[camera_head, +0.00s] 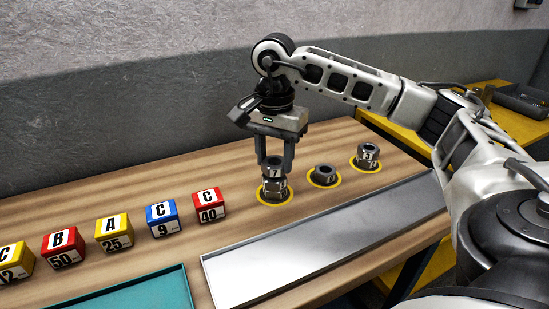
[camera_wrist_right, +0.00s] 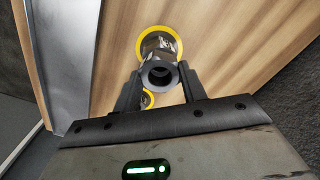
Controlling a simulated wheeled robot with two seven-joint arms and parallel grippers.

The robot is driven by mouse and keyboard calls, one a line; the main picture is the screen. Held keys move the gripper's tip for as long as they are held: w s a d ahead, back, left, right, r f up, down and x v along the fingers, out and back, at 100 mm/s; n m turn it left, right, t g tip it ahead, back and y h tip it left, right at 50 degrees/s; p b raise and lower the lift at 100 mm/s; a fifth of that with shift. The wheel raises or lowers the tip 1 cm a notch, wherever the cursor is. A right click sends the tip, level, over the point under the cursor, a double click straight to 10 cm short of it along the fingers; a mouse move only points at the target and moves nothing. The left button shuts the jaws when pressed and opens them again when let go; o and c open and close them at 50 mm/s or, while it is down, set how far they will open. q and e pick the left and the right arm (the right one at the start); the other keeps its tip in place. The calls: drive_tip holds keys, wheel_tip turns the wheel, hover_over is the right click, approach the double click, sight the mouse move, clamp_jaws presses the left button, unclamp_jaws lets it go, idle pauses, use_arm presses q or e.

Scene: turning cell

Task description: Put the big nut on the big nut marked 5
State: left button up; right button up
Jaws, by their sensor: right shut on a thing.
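My right gripper (camera_head: 274,160) is shut on a grey big nut marked 7 (camera_head: 273,172), pointing straight down. The held nut is right over another grey nut (camera_head: 276,190) in the left yellow ring (camera_head: 262,199); I cannot tell whether they touch. The lower nut's number is too small to read. In the right wrist view the held nut (camera_wrist_right: 158,75) is between the fingers, with the lower nut (camera_wrist_right: 154,42) partly hidden behind it. My left gripper is not in view.
A low nut (camera_head: 324,175) sits in the middle ring, and a nut marked 3 (camera_head: 368,152) tops a stack in the right ring. Several lettered cubes (camera_head: 210,205) stand left. A metal tray (camera_head: 320,235) and a teal tray (camera_head: 130,294) lie in front.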

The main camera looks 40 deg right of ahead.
sight(275, 162)
drive_tip(key=shift+f, duration=0.35)
drive_tip(key=shift+f, duration=0.15)
drive_tip(key=o, duration=1.1)
wheel_tip(275, 162, up, 12)
drive_tip(key=p, duration=0.2)
drive_tip(key=shift+r+p, duration=0.2)
drive_tip(key=shift+p, duration=0.2)
drive_tip(key=shift+s+f, duration=0.1)
